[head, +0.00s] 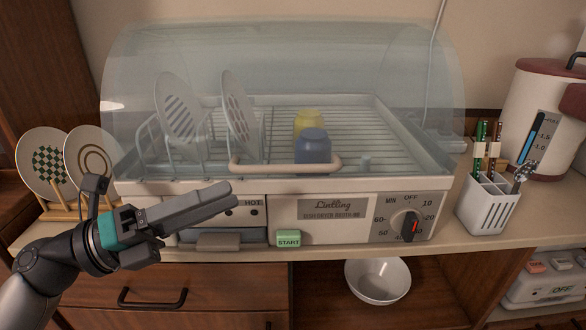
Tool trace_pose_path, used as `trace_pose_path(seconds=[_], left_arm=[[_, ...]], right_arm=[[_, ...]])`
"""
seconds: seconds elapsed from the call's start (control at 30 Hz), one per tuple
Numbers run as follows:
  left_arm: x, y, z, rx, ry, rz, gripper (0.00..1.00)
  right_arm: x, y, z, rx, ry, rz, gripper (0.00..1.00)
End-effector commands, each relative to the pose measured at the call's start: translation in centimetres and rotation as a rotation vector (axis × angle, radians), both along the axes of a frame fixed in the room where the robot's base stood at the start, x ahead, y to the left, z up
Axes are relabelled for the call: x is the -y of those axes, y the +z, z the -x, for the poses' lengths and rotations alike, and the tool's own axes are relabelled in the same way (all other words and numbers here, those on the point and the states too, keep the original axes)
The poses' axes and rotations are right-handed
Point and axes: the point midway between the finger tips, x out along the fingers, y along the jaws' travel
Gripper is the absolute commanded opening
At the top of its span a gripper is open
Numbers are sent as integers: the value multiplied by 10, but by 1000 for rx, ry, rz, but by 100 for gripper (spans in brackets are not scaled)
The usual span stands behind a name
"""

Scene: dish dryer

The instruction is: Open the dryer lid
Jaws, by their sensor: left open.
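The dish dryer's clear domed lid (300,60) is down over the rack and looks closed. Its pale bar handle (285,166) runs along the lower front of the lid. The dryer's white front panel (350,212) carries a dial (409,226) and a green START button (288,239). My left gripper (233,196) is open and empty, in front of the panel's left part. Its fingers point right, and its tips appear below and left of the handle. They partly cover the panel. My right gripper is not in view.
Two plates, a yellow cup (308,120) and a blue cup (313,146) are under the lid. A plate stand (70,212) is at left. A bowl (377,280) sits below the counter.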

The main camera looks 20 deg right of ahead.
Motion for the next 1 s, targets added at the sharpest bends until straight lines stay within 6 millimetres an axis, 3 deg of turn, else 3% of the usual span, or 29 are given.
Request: trace_pose_path(seconds=[0.3, 0.5, 0.93, 1.0], left_arm=[[68, 15, -3, 3, -2, 4, 45], [95, 21, -5, -1, 0, 4, 45], [106, 23, -6, -2, 2, 3, 45], [105, 23, -6, -2, 2, 3, 38]], right_arm=[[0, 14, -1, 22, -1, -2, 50], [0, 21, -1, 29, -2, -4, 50], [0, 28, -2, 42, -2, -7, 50], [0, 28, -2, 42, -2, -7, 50]])
